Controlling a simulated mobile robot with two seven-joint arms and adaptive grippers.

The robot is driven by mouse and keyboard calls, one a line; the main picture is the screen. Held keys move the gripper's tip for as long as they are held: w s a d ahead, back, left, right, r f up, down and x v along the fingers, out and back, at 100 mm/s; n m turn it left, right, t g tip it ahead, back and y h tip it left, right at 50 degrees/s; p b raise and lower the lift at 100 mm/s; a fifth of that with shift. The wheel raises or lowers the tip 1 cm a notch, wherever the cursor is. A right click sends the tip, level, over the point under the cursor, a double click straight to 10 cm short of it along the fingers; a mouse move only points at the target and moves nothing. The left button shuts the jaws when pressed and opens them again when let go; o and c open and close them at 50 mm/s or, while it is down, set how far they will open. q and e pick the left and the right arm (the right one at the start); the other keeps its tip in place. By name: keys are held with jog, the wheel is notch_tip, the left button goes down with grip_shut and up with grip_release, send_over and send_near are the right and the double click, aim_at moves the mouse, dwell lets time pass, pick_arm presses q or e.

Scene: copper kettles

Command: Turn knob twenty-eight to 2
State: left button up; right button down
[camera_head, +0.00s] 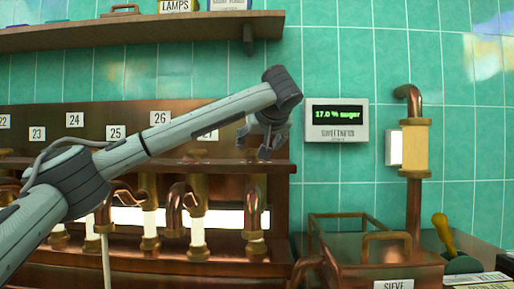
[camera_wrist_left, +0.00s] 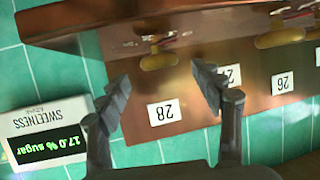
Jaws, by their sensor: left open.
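My left gripper (camera_head: 266,152) is open and empty in front of the right end of the copper panel in the head view. In the left wrist view, which is upside down, its two fingers (camera_wrist_left: 160,82) stand apart on either side of the white label 28 (camera_wrist_left: 167,112). A brass knob (camera_wrist_left: 160,61), taken as knob twenty-eight, shows just beyond the fingertips, between them and apart from them. Its setting cannot be read. In the head view label 28 and its knob are hidden behind my left gripper and arm. My right gripper is not in view.
The sweetness display (camera_head: 337,122) reads 17.0 % sugar, right of my gripper. Another brass knob (camera_wrist_left: 281,37) is near label 26 (camera_wrist_left: 282,82). A wooden shelf (camera_head: 130,35) hangs above. Copper pipes (camera_head: 172,207) stand below, and a copper sieve box (camera_head: 390,270) is lower right.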

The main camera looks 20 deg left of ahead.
pick_arm(q)
jog(key=shift+x, duration=1.7)
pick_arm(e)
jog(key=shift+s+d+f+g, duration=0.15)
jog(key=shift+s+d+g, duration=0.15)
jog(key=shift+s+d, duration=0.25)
pick_arm(q)
jog(key=shift+c, duration=0.3)
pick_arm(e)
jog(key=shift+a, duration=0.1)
